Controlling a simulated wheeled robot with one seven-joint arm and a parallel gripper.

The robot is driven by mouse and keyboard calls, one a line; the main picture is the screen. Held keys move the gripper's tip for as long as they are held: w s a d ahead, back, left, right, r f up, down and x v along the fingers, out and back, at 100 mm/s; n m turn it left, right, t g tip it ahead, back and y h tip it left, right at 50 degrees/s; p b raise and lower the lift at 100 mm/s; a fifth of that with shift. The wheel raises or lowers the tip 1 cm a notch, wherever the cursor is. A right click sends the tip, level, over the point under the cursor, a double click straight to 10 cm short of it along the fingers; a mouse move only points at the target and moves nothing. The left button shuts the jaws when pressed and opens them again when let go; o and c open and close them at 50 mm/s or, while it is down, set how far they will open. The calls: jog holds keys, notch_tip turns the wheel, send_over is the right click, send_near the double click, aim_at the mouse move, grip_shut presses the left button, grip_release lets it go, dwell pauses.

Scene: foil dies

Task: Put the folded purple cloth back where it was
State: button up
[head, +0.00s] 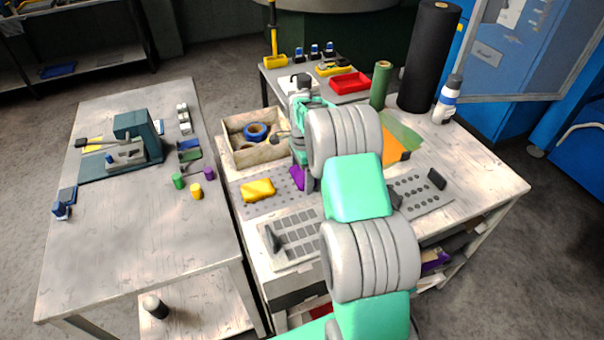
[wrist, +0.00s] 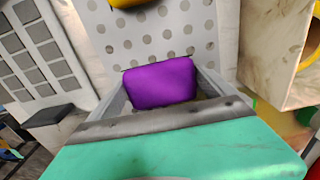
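The folded purple cloth (head: 297,177) shows in the head view beside the lower end of my gripper (head: 303,184), at the right part of the perforated plate (head: 236,184). Its other side is hidden by my arm. In the wrist view the purple cloth (wrist: 160,83) fills the gap between the two grey fingers of my gripper (wrist: 162,88), which appear shut on it. The perforated plate (wrist: 172,18) lies beyond it. I cannot tell whether the cloth touches the plate.
A folded yellow cloth (head: 258,190) lies on the plate. A wooden bin (head: 239,157) with a blue tape roll stands behind. A slotted tray (head: 290,256) is in front. A black roll (head: 428,60) stands at the back right. A second table (head: 120,240) is at the left.

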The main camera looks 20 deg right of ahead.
aim_at(302, 173)
jog(key=shift+o, duration=0.3)
jog(key=shift+r, duration=0.3)
jog(key=s+a+r+n+b, duration=0.1)
jog(key=s+a+r+n, duration=0.1)
jog(key=r, duration=0.6)
jog(key=s+a+r+n+b, duration=0.1)
jog(key=s+a+r+n, duration=0.15)
jog(key=r, duration=0.65)
jog(key=s+a+f+n+t, duration=0.1)
jog(key=s+a+n+t, duration=0.1)
jog(key=s+a+n, duration=0.2)
jog(key=s+a+n+t, duration=0.1)
jog(key=s+a+n, duration=0.3)
jog(key=s+n, duration=0.6)
jog(key=s, duration=0.8)
jog(key=shift+s+f+t, duration=0.2)
jog(key=shift+f+t, duration=0.15)
jog(key=shift+t, duration=0.05)
